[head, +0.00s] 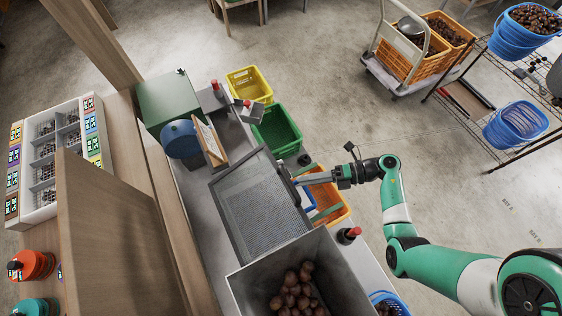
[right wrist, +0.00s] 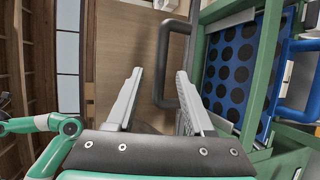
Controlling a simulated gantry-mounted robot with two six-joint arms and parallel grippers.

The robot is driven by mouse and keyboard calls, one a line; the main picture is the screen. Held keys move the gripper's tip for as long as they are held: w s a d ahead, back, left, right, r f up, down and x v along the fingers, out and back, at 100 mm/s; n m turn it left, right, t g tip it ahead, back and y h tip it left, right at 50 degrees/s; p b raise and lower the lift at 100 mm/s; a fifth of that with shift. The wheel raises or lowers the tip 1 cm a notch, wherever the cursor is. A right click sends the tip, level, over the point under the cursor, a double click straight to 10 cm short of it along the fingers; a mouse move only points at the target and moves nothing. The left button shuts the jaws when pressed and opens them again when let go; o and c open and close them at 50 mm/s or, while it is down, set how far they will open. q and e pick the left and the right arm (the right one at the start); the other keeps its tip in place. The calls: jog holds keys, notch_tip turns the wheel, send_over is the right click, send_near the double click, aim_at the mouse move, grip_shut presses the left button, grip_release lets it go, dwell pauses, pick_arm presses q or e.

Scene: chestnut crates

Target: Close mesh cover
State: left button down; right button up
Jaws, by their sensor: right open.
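The mesh cover (head: 258,205), a grey mesh panel in a dark frame, is at the middle of the head view; I cannot tell how far it is tilted. My right gripper (head: 296,182) is at the cover's right edge. In the right wrist view the right gripper (right wrist: 160,70) is open, with nothing held. A dark grey U-shaped handle (right wrist: 165,62) shows between its fingertips, beside a green frame; I cannot tell whether they touch. My left gripper is not in view.
A metal bin (head: 245,285) with chestnuts stands in front of the cover. Green (head: 277,130), yellow (head: 250,84) and orange (head: 330,198) crates sit along the right side. A wooden panel (head: 110,240) stands at left. A blue plate with dark round holes (right wrist: 232,65) lies inside the green frame.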

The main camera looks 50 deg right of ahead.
send_over(279, 190)
notch_tip(279, 190, down, 2)
jog(key=shift+f, duration=0.1)
jog(key=shift+s, duration=0.1)
jog(key=shift+c, duration=0.2)
grip_shut()
dwell(1.1)
